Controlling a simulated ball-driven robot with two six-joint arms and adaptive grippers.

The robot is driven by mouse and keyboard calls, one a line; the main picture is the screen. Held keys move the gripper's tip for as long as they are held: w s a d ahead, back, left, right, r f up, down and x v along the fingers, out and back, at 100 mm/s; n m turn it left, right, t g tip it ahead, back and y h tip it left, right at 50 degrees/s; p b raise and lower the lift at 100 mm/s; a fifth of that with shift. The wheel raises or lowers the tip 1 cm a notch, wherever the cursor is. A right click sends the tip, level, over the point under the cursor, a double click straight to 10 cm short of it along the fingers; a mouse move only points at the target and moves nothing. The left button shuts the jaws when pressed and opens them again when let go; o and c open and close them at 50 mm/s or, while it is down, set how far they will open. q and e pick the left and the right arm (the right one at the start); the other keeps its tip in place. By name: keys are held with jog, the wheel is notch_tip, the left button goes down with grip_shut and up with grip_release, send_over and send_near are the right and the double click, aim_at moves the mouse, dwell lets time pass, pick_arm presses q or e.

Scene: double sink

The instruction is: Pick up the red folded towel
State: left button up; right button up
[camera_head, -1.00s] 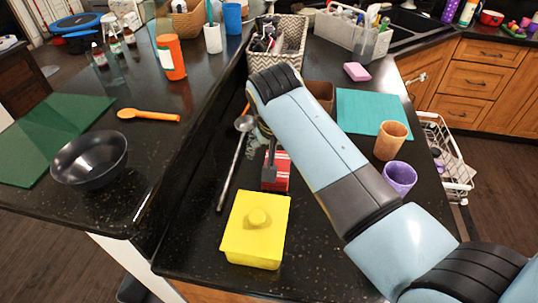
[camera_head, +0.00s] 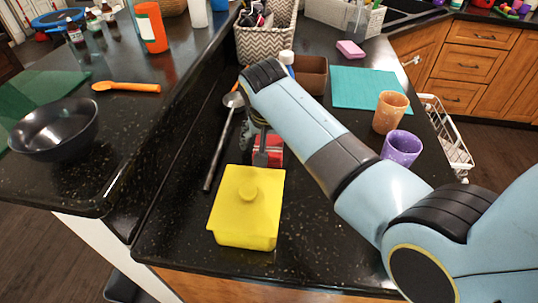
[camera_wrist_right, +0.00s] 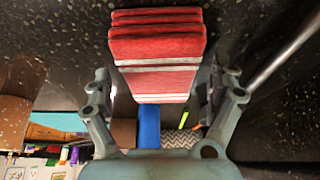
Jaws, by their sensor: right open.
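The red folded towel (camera_head: 268,157) with white stripes lies on the black counter behind the yellow lidded box. In the right wrist view the towel (camera_wrist_right: 157,48) shows its stacked folds and stripes. My right gripper (camera_head: 262,141) is over the towel, pointing down, and partly hides it in the head view. In the right wrist view the fingers of my right gripper (camera_wrist_right: 160,88) are spread on either side of the towel, with gaps visible; it is open and holds nothing. My left gripper is not in view.
The yellow box (camera_head: 246,212) stands in front of the towel. A long metal ladle (camera_head: 220,145) lies to its left, by the raised ledge. A purple cup (camera_head: 401,147) and an orange cup (camera_head: 389,112) stand to the right, near a teal mat (camera_head: 368,88). Counter right of the box is clear.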

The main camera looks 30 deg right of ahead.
jog(key=c, duration=1.3)
